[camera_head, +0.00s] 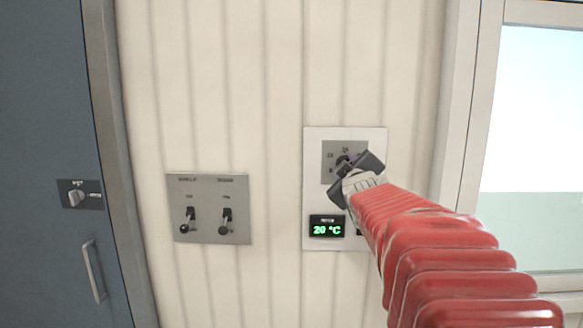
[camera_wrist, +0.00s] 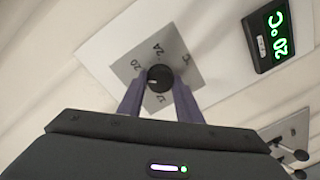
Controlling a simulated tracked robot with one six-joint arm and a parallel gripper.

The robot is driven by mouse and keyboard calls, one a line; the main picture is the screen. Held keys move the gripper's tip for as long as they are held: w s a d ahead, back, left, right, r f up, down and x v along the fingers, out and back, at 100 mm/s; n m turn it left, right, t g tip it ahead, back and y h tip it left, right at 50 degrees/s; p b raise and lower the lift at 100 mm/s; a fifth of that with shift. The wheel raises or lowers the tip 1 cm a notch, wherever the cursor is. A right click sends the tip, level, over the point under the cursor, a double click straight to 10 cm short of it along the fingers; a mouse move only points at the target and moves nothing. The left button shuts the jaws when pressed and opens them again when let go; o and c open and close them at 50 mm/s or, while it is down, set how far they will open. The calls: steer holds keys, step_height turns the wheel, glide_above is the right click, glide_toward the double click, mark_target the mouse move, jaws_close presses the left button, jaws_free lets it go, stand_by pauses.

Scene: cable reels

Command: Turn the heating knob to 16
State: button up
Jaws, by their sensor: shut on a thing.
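The heating knob (camera_wrist: 160,79) is a round black knob on a grey plate with a dial scale in the wrist view. My gripper (camera_wrist: 160,92) is shut on the knob, one purple finger on each side of it. In the head view my gripper (camera_head: 347,167) covers most of the knob and part of its grey dial plate (camera_head: 329,149). The display (camera_head: 327,226) below reads 20 °C in green. It also shows in the wrist view (camera_wrist: 280,35) at the upper right.
A grey switch panel (camera_head: 208,182) with two lever switches is on the wall to the left. A blue door (camera_head: 45,130) with a latch and handle stands at far left. A window (camera_head: 535,130) is at right. My red arm covers the panel's lower right.

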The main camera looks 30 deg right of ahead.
steer(key=shift+w+a+f+n, duration=0.1)
steer(key=shift+n, duration=1.8)
steer(key=shift+a+f+n, duration=0.1)
steer(key=shift+n, duration=1.8)
steer(key=o, duration=1)
steer(key=shift+r, duration=0.1)
steer(key=shift+o, duration=0.2)
steer(key=v, duration=1.3)
steer(key=shift+a, duration=0.3)
